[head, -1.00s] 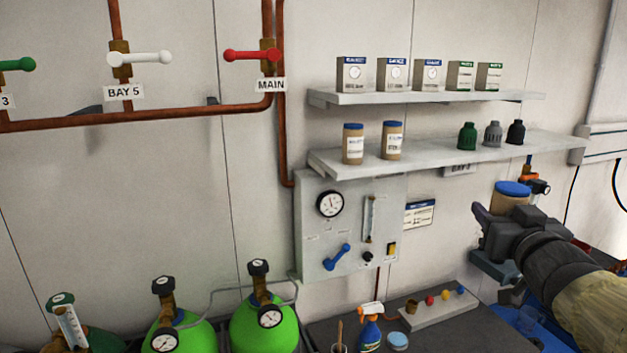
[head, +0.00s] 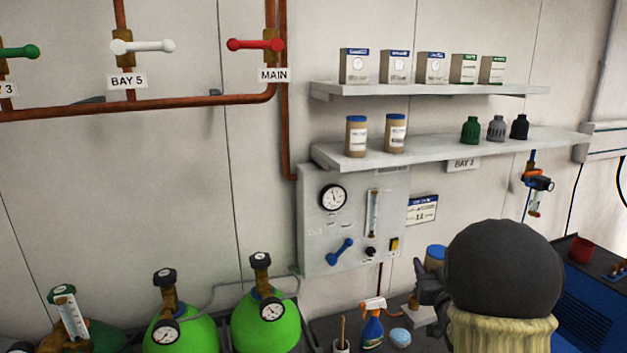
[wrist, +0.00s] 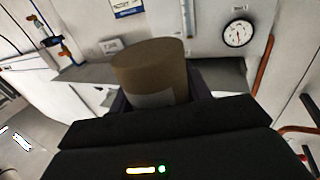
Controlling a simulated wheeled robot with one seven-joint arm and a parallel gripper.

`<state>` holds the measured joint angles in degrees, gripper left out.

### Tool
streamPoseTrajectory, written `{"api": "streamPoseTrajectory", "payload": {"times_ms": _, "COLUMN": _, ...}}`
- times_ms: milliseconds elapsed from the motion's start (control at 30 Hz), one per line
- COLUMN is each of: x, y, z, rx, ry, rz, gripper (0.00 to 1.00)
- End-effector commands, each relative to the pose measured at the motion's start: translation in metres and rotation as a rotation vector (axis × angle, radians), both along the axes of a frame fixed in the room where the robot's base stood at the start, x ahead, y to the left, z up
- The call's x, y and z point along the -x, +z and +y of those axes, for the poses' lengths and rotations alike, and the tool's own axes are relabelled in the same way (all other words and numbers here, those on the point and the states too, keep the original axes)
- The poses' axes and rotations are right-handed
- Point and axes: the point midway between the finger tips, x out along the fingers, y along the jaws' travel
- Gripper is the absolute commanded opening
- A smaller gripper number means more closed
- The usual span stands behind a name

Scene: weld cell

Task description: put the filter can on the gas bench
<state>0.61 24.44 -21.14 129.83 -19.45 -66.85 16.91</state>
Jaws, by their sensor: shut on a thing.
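The filter can is tan with a blue lid (head: 435,251) and a pale label. My gripper (head: 428,282) is shut on it and holds it up in front of the wall, right of the gauge panel's lower part. My dark, rounded arm link hides much of the gripper and the area behind it. In the wrist view the can (wrist: 150,72) stands between the jaws, its tan end toward the camera. The dark bench top (head: 352,323), which I take as the gas bench, lies below the panel. Whether the can is over it is unclear.
A spray bottle (head: 372,326), a jar with a stick (head: 341,345), a round blue-lidded tub (head: 400,337) and a pale block (head: 414,309) stand on the bench. Green cylinders (head: 265,325) are at left. Two similar cans (head: 356,137) stand on the lower shelf (head: 450,146).

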Motion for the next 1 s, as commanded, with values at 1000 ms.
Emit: {"api": "streamPoseTrajectory", "payload": {"times_ms": 1000, "x": -0.007, "y": -0.266, "z": 0.071, "rx": 0.005, "ry": -0.144, "rz": 0.004, "gripper": 0.24}}
